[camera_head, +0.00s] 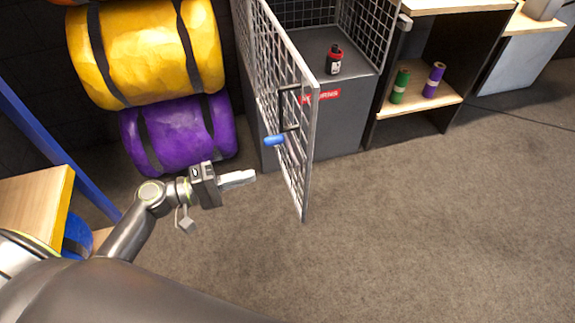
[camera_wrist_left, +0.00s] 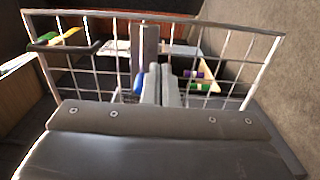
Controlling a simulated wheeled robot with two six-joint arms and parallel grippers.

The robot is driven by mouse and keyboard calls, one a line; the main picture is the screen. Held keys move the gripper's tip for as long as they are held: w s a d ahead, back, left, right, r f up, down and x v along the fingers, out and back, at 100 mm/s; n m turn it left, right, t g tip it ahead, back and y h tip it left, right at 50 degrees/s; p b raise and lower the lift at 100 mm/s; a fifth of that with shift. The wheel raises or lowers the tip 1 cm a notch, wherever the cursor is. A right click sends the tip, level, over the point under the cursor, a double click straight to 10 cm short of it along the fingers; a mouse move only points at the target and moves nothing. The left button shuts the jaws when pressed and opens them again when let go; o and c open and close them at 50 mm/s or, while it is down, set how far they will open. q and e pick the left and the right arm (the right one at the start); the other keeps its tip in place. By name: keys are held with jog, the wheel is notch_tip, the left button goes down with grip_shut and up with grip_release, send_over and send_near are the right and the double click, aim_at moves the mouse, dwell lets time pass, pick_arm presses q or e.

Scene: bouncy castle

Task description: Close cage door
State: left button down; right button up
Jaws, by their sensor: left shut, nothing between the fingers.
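The cage door (camera_head: 290,110) is a grey wire-mesh panel with a metal frame, and it stands wide open in the head view. It carries a dark handle (camera_head: 289,108) and a blue latch knob (camera_head: 275,141). The cage (camera_head: 330,125) behind it is a dark grey box with mesh sides. My left gripper (camera_head: 250,177) is shut and empty, just left of the door's lower part, apart from it in the head view. In the left wrist view the door mesh (camera_wrist_left: 110,62) spans the picture beyond the shut fingers (camera_wrist_left: 160,85). My right gripper is not in view.
A black-and-red bottle (camera_head: 333,60) stands inside the cage. Rolled yellow (camera_head: 146,50) and purple (camera_head: 180,132) bundles are stacked at left. A wooden shelf (camera_head: 420,98) with green and purple rolls stands right of the cage. The carpet (camera_head: 420,220) in front is clear.

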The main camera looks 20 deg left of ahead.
pick_arm(q)
jog(key=p+x, duration=0.2)
jog(key=x, duration=0.8)
jog(key=shift+w+d, duration=0.15)
